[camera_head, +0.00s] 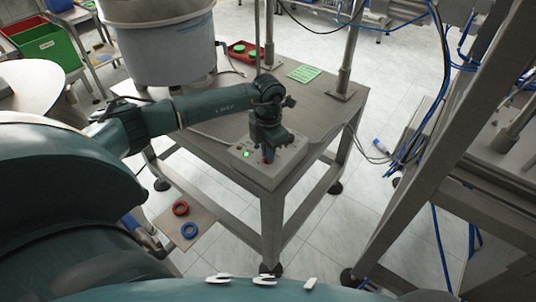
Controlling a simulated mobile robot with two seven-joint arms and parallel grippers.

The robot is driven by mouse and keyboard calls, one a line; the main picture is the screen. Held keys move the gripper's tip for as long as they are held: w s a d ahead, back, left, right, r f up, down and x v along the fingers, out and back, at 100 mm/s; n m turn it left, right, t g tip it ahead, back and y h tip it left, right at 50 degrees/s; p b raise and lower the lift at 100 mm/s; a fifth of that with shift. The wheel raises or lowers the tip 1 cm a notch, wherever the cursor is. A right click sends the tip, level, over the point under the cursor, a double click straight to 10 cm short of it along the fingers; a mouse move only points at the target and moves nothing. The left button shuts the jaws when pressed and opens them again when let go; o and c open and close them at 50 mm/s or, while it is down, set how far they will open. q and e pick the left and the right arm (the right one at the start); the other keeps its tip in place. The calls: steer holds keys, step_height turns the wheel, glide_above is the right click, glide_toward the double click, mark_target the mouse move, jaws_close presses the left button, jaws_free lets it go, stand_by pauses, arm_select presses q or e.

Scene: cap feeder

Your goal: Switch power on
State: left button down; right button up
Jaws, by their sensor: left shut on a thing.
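A grey control box (283,171) sits at the front corner of the metal table (318,109). A green light (247,154) glows on its top, towards the left. My left gripper (268,157) points down onto the top of the box, right of the green light. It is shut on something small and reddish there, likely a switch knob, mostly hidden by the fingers. My right gripper is not in view.
A large feeder bowl (163,40) stands on the table's back left. A red tray (243,52) with green caps and a green card (304,74) lie behind. A red ring (180,208) and a blue ring (189,230) lie on a small plate below. A metal frame (455,130) stands right.

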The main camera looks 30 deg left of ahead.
arm_select(q)
steer(key=shift+m+b, duration=0.4)
steer(key=shift+m, duration=0.7)
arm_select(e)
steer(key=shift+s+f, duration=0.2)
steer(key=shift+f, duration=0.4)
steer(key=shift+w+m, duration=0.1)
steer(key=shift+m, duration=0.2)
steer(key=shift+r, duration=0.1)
arm_select(q)
steer(key=c, duration=1.5)
jaws_free()
steer(key=shift+r, duration=0.1)
step_height(320, 180, up, 13)
steer(key=shift+r+b, duration=0.1)
steer(key=shift+b, duration=0.4)
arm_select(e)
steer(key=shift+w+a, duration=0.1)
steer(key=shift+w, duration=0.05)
